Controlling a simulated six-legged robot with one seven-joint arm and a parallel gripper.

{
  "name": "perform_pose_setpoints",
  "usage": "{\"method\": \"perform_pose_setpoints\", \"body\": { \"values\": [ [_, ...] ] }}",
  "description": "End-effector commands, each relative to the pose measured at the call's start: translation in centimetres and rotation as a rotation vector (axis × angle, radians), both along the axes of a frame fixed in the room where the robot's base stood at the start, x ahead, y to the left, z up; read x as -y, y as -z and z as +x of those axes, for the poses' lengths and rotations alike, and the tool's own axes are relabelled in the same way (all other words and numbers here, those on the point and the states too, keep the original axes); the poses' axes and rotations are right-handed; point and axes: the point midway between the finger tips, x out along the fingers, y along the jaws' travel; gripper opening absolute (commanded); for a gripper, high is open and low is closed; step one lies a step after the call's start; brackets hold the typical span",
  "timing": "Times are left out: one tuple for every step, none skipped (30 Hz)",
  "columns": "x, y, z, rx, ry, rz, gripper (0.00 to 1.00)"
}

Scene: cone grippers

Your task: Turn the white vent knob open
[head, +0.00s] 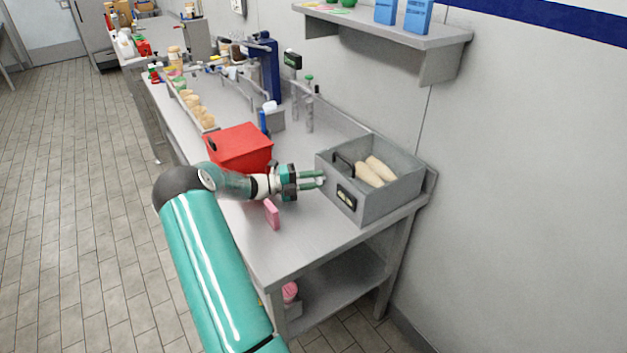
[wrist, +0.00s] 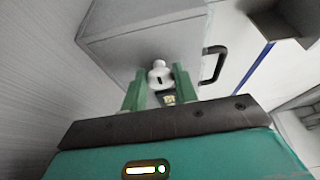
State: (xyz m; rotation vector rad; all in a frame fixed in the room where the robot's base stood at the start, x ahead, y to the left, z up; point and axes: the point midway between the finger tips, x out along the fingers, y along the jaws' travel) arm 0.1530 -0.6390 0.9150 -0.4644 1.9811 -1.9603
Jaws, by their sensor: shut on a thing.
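The white vent knob (wrist: 160,74) sits on the side wall of a grey box (wrist: 112,55), between my two fingers in the wrist view. It has a dark slot mark on its face. My gripper (wrist: 157,88) is shut on the knob, with one green finger on each side. In the head view my gripper (head: 321,179) reaches the left wall of the grey box (head: 386,204), and the knob shows only as a small pale spot at the fingertips.
The box has a black handle (head: 343,162) and holds pale cone-like pieces (head: 370,172). A red box (head: 240,147) stands behind my wrist. A pink block (head: 272,213) is on the counter below it. The counter front (head: 300,243) is clear. A shelf (head: 385,32) hangs above.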

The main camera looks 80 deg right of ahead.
Motion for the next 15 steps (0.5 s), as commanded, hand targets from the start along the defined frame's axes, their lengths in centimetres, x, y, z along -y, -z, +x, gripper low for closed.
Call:
{"method": "perform_pose_setpoints", "body": {
  "values": [
    [0.01,-0.07,0.06,-0.003,-0.001,0.001,0.06],
    [0.01,-0.07,0.06,-0.004,-0.001,0.001,0.06],
    [0.01,-0.06,0.06,-0.004,-0.001,0.001,0.06],
    [0.02,-0.07,0.05,-0.004,-0.001,0.001,0.06],
    [0.02,-0.07,0.05,-0.004,-0.001,0.001,0.06],
    [0.02,-0.07,0.05,-0.004,-0.001,0.001,0.06],
    [0.02,-0.06,0.05,-0.004,-0.001,0.001,0.06],
    [0.02,-0.06,0.05,-0.004,-0.001,0.001,0.06],
    [0.02,-0.06,0.05,-0.004,-0.001,0.001,0.06],
    [0.01,-0.06,0.04,-0.004,-0.001,0.001,0.06],
    [0.01,-0.06,0.04,-0.004,-0.001,0.001,0.06],
    [0.01,-0.06,0.04,-0.004,-0.001,0.001,0.37],
    [0.01,-0.06,0.04,-0.003,-0.001,0.001,0.43],
    [0.02,-0.05,0.03,-0.003,-0.001,0.001,0.48],
    [0.02,-0.05,0.03,-0.003,-0.001,0.001,0.49]
  ]
}}
